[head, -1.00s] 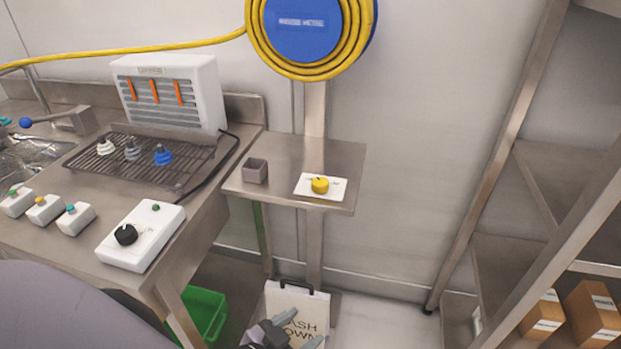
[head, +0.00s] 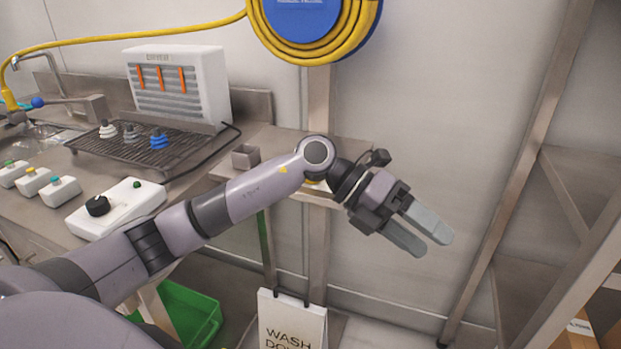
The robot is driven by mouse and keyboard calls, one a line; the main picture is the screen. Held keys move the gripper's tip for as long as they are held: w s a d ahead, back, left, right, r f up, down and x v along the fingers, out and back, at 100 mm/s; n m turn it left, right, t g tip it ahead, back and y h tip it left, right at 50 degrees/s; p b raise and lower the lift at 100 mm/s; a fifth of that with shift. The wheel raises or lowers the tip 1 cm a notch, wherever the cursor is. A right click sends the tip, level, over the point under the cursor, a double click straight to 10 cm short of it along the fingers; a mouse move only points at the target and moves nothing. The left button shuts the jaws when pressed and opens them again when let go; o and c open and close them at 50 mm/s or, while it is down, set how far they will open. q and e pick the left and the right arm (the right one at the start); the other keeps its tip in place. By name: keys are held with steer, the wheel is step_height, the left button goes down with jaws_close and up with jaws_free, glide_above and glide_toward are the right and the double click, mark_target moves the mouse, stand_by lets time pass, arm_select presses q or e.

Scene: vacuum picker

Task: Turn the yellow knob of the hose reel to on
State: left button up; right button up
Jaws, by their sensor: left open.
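The hose reel (head: 312,38) hangs on the wall at the top, with yellow hose around a blue hub. Its yellow knob (head: 312,182) is on the small steel shelf (head: 226,169) below; my left arm covers nearly all of it, leaving only a sliver of yellow. The knob's setting cannot be read. My left gripper (head: 428,246) is open and empty, to the right of the shelf and knob, fingers pointing down to the right. It touches nothing that I can see. My right gripper is out of view.
A small grey cup (head: 245,156) stands on the shelf's left part. The counter at left holds a white control box (head: 118,207), a rack (head: 185,153) and a dryer (head: 178,85). A sign (head: 292,318) and green bin (head: 190,312) stand below. Steel shelving is at right.

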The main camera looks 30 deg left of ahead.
arm_select(q)
steer(key=w+a+r+n+t+y+b, duration=0.1)
steer(key=a+y, duration=0.3)
steer(key=a, duration=0.4)
steer(key=w+a+r+n+t+y+b, duration=0.1)
steer(key=w+a+r+y+b, duration=0.1)
steer(key=a, duration=0.6)
steer(key=w+a+r+t+y+b, duration=0.1)
steer(key=w+a+r+y, duration=0.1)
steer(key=a+y, duration=0.5)
steer(key=shift+a+r+n, duration=0.4)
steer(key=shift+a+r, duration=0.1)
steer(key=shift+a, duration=0.3)
steer(key=b+x, duration=0.1)
steer(key=x, duration=0.5)
steer(key=shift+w+f, duration=0.2)
steer(key=shift+w, duration=0.05)
steer(key=c, duration=1.1)
